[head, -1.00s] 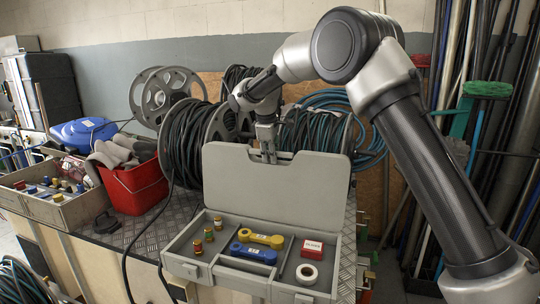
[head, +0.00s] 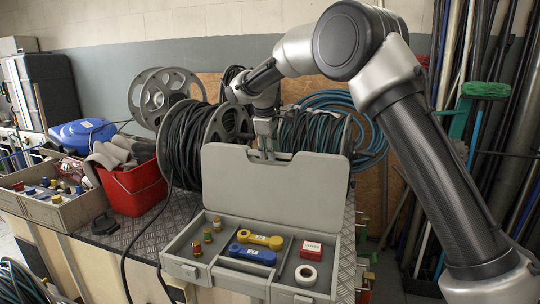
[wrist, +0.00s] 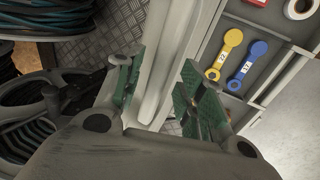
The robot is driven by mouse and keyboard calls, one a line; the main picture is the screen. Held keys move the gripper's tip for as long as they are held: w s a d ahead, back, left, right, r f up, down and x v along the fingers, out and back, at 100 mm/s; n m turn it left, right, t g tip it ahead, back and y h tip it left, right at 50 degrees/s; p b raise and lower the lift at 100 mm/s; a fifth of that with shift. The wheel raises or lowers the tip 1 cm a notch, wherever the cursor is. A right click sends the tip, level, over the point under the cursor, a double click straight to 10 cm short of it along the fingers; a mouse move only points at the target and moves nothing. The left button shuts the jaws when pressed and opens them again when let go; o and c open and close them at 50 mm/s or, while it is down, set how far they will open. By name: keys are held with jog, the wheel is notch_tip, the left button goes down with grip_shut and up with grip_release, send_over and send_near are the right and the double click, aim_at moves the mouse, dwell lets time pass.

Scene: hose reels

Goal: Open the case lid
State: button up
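The grey case (head: 178,268) stands on the bench with its lid (head: 225,190) raised roughly upright at the back. The tray in front is exposed. My gripper (head: 266,155) is at the notch in the middle of the lid's top edge. In the wrist view my gripper (wrist: 160,92) has its two green-padded fingers apart, with the grey lid (wrist: 165,65) running between them. A gap shows beside the right finger, and I see no firm grip on the lid. The lid hides part of the fingertips in the head view.
The case holds a yellow tool (head: 262,240), a blue tool (head: 250,254), a red box (head: 311,249), a white roll (head: 306,275) and brass fittings. Hose reels (head: 190,145) stand close behind the lid. A red bucket (head: 135,188) is on the left.

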jog(key=v, duration=0.9)
jog(key=shift+r, duration=0.2)
jog(key=shift+s, duration=0.1)
jog(key=s+d+f+m+g, duration=0.1)
jog(key=s+d+f+m, duration=0.25)
jog(key=s+f, duration=0.3)
jog(key=s+d+r+m+t, duration=0.1)
jog(key=s+d+m, duration=0.4)
jog(key=s+d, duration=1)
jog(key=s+d+r+m+t+y, duration=0.1)
jog(key=s+d+m, duration=0.4)
jog(key=s+d, duration=0.9)
jog(key=shift+s+d+r, duration=0.2)
jog(key=shift+s+d, duration=0.2)
jog(key=shift+s, duration=2.95)
